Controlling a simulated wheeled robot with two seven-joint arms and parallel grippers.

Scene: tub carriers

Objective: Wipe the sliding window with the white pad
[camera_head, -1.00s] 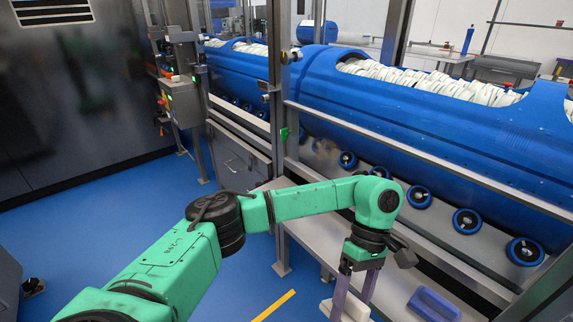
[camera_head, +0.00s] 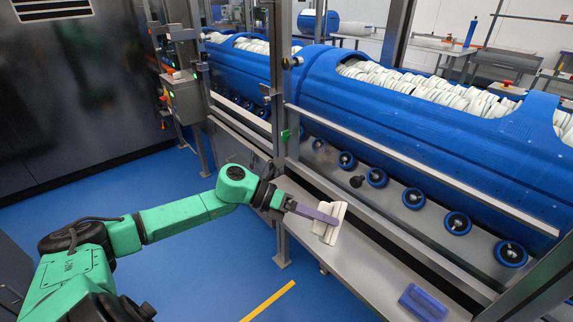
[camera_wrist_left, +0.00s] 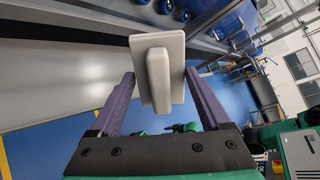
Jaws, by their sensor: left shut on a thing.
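My left gripper (camera_head: 315,212) is shut on the white pad (camera_head: 331,224) and holds it up, pointing right, in front of the bench. The pad is a pale plate with a raised bar, and it shows between the purple fingers in the left wrist view (camera_wrist_left: 172,62). A framed opening with a long metal rail (camera_head: 420,166) stands beyond the pad, in front of the blue drums. I cannot make out a clear pane of the sliding window in it. The pad appears apart from the frame. My right gripper is not in view.
A purple-blue block (camera_head: 422,302) lies on the grey bench (camera_head: 365,270). A metal post (camera_head: 279,120) with a green tag stands left of the opening. Large blue drums (camera_head: 430,130) filled with white pieces lie behind the rail. The blue floor (camera_head: 200,265) at left is clear.

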